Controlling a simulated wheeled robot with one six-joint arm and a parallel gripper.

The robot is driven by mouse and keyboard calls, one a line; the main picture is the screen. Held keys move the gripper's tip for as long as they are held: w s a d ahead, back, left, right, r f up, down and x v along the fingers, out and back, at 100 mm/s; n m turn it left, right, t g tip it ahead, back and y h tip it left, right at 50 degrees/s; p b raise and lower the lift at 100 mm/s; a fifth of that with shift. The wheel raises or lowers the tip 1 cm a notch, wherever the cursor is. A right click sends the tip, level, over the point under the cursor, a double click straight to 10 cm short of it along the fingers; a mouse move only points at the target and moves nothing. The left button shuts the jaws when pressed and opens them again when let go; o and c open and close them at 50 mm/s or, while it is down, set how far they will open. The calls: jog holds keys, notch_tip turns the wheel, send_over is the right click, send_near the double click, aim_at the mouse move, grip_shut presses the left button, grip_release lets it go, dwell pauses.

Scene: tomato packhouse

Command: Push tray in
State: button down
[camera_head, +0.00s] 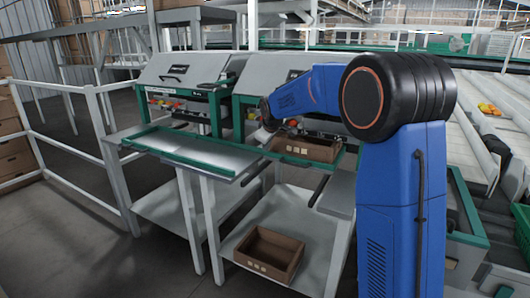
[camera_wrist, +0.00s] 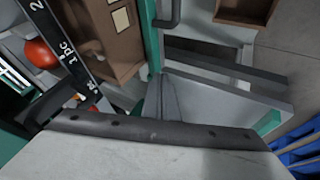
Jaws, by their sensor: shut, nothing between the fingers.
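A brown tray (camera_head: 318,156) with pale labels sits on the right packing station, at the green-edged shelf under the sloped hood. The same brown tray shows at the top left of the wrist view (camera_wrist: 122,62), beside a green edge. My gripper (camera_head: 267,121) is just left of this tray, near the hood's front. It is shut and empty. It looks apart from the tray, but contact is hard to judge.
A second brown crate (camera_head: 270,238) stands on the lower shelf (camera_head: 310,212). The left station has an empty green-edged shelf (camera_head: 185,146). A dark labelled strip (camera_wrist: 68,48) and a red tomato (camera_wrist: 41,53) are close in the wrist view. White railings (camera_head: 75,150) stand at left.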

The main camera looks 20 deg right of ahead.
jog(key=a+v, duration=0.1)
jog(key=v, duration=1.1)
jog(key=s+d+m, duration=0.2)
jog(key=s, duration=1.1)
jog(key=s+f+m+g, duration=0.1)
jog(key=s+f, duration=0.4)
jog(key=s, duration=0.7)
jog(key=s+d+f+m, duration=0.1)
jog(key=s+f+m, duration=0.2)
jog(key=s, duration=1)
jog(key=s+d+f+m+g, duration=0.1)
jog(key=s+f, duration=0.5)
jog(key=s, duration=0.6)
jog(key=shift+f+m+g+y, duration=0.3)
jog(key=shift+f+m, duration=0.1)
jog(key=shift+m, duration=0.2)
